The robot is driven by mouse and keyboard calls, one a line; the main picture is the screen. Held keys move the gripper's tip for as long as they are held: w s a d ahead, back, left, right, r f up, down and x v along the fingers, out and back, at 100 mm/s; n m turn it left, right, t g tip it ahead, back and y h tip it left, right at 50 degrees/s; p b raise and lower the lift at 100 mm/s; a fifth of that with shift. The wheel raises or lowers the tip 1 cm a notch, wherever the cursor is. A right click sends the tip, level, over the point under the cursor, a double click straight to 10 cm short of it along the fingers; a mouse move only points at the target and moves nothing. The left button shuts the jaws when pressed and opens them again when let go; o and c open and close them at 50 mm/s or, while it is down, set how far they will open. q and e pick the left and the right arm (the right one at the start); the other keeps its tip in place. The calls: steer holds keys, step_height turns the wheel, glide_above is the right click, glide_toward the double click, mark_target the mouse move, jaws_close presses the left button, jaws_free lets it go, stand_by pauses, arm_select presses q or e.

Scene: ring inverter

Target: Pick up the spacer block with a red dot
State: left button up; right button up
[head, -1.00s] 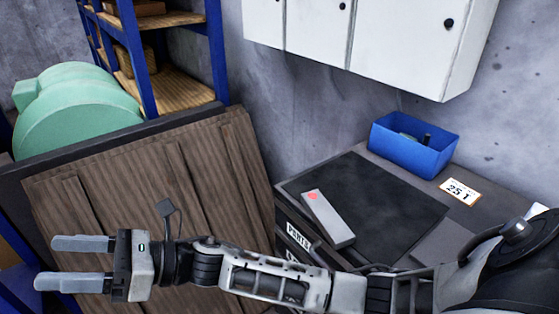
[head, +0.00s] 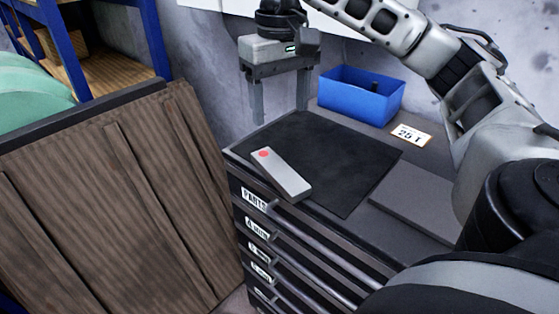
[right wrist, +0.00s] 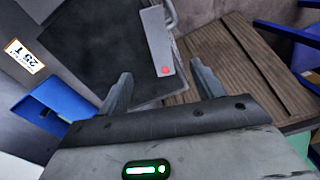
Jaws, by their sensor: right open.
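The spacer block (head: 282,174) is a flat grey bar with a red dot at its far left end. It lies on the black mat (head: 335,165) near the left front edge of the drawer cabinet. It also shows in the right wrist view (right wrist: 156,36), its red dot end toward the fingers. My right gripper (head: 281,116) is open and empty, fingers pointing down, above and behind the block at the mat's far edge. In the right wrist view the fingers (right wrist: 161,85) are apart with the block beyond them. My left gripper is not in view.
A blue bin (head: 360,98) with dark items stands at the back of the cabinet top, right of my right gripper. A "25 T" card (head: 411,135) lies beside it. A grey plate (head: 418,205) lies to the right. A brown wooden panel (head: 105,200) stands left of the cabinet.

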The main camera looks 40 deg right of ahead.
glide_above(281, 171)
steer(key=f, duration=0.8)
steer(key=shift+s+a+f, duration=0.1)
steer(key=shift+a+f, duration=0.1)
steer(key=shift+d+f, duration=0.2)
steer(key=shift+f, duration=2.45)
steer(key=c, duration=1.3)
